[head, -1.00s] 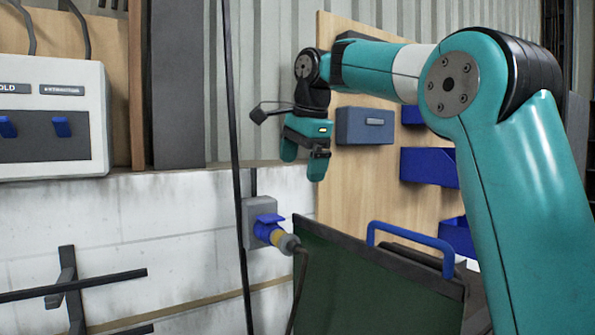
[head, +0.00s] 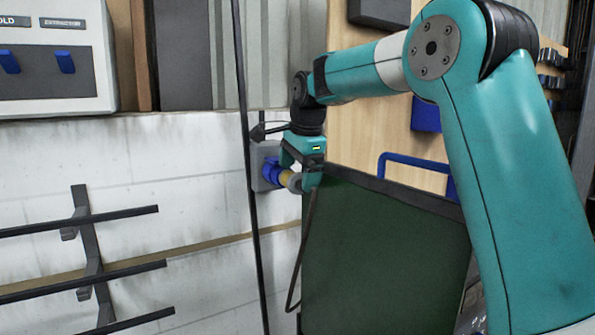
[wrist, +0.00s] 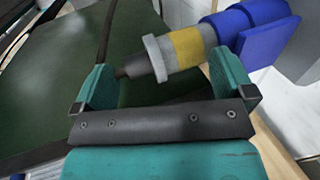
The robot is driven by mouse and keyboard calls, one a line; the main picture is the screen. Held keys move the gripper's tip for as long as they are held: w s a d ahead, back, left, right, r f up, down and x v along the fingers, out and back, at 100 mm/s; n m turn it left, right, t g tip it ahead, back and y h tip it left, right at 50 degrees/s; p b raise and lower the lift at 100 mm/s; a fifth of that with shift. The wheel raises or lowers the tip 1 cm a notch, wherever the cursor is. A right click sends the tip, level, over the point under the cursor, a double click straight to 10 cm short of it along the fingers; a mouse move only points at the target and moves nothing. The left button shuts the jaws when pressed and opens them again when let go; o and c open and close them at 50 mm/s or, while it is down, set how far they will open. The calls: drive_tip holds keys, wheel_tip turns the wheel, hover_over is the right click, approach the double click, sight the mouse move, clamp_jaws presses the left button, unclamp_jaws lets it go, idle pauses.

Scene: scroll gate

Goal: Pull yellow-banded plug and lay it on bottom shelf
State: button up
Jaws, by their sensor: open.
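The yellow-banded plug (wrist: 186,47) sits in the blue socket (wrist: 245,22) on the wall, with its dark cable running out of its back end. In the head view the plug (head: 289,180) shows partly, beside the socket (head: 271,172). My gripper (wrist: 165,85) is open, with its two teal fingers spread either side of the plug's grey rear part in the wrist view. In the head view my gripper (head: 303,178) is right at the plug and hides part of it. Whether the fingers touch the plug cannot be told.
A black rack with several bars (head: 90,270) is at the lower left. A thin black upright (head: 248,200) runs left of the socket. A grey switch box (head: 75,90) is upper left.

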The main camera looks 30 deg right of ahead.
drive_tip(key=shift+f, duration=0.25)
drive_tip(key=c, duration=1.4)
drive_tip(key=shift+s, duration=0.15)
drive_tip(key=shift+c, duration=0.2)
drive_tip(key=shift+s, duration=0.2)
clamp_jaws()
drive_tip(key=shift+s, duration=0.15)
drive_tip(key=shift+s+b, duration=0.1)
drive_tip(key=shift+b, duration=0.2)
drive_tip(key=shift+s+f, duration=0.2)
drive_tip(key=shift+s, duration=0.05)
